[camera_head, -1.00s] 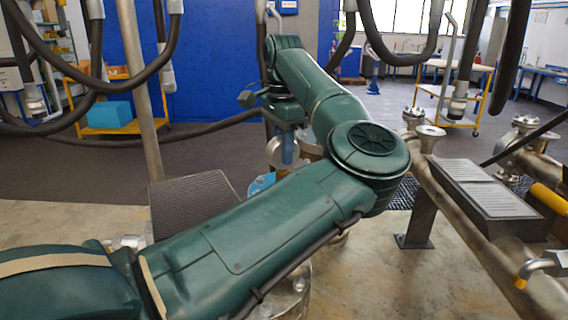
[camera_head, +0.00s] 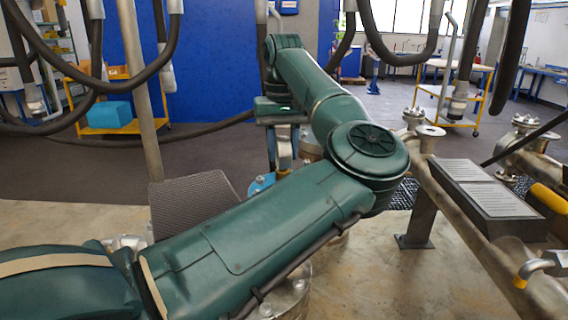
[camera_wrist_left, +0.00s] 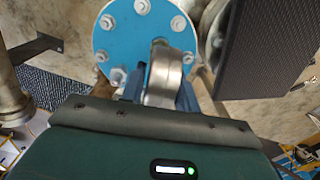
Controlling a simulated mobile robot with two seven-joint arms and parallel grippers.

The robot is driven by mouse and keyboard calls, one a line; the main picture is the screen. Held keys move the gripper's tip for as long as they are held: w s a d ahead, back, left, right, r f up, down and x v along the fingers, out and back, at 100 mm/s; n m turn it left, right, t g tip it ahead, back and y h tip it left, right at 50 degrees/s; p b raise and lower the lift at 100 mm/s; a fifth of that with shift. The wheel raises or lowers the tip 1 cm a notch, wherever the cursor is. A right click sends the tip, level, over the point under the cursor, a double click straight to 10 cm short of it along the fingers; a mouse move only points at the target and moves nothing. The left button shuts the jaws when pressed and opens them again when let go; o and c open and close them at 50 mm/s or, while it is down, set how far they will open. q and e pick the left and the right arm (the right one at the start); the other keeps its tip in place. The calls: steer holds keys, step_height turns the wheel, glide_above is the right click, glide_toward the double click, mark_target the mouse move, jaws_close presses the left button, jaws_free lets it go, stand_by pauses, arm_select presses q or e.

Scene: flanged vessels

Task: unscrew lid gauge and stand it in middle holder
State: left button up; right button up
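The lid gauge shows in the left wrist view as a silver round body (camera_wrist_left: 163,80) seen edge-on, over the blue bolted lid (camera_wrist_left: 112,40). My left gripper (camera_wrist_left: 160,93) has its blue fingers on both sides of the gauge and appears shut on it. In the head view my left gripper (camera_head: 285,150) points down above the blue lid (camera_head: 262,184), which my green arm mostly hides. I cannot tell whether the gauge's stem is still in the lid. I cannot make out the middle holder. My right gripper is not in view.
A dark ribbed panel (camera_head: 195,202) stands close left of the lid. A box with two light ribbed plates (camera_head: 478,187) and flanged pipes (camera_head: 525,150) are at the right. Thick black hoses (camera_head: 95,85) hang at the left.

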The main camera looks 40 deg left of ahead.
arm_select(q)
steer(key=o, duration=0.4)
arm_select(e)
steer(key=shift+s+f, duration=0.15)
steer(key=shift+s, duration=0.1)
arm_select(q)
steer(key=shift+r, duration=0.1)
steer(key=shift+r, duration=0.3)
step_height(320, 180, up, 5)
steer(key=shift+r, duration=0.1)
step_height(320, 180, up, 6)
steer(key=p, duration=0.2)
steer(key=shift+p, duration=0.4)
steer(key=shift+r+p, duration=0.6)
steer(key=shift+p, duration=0.15)
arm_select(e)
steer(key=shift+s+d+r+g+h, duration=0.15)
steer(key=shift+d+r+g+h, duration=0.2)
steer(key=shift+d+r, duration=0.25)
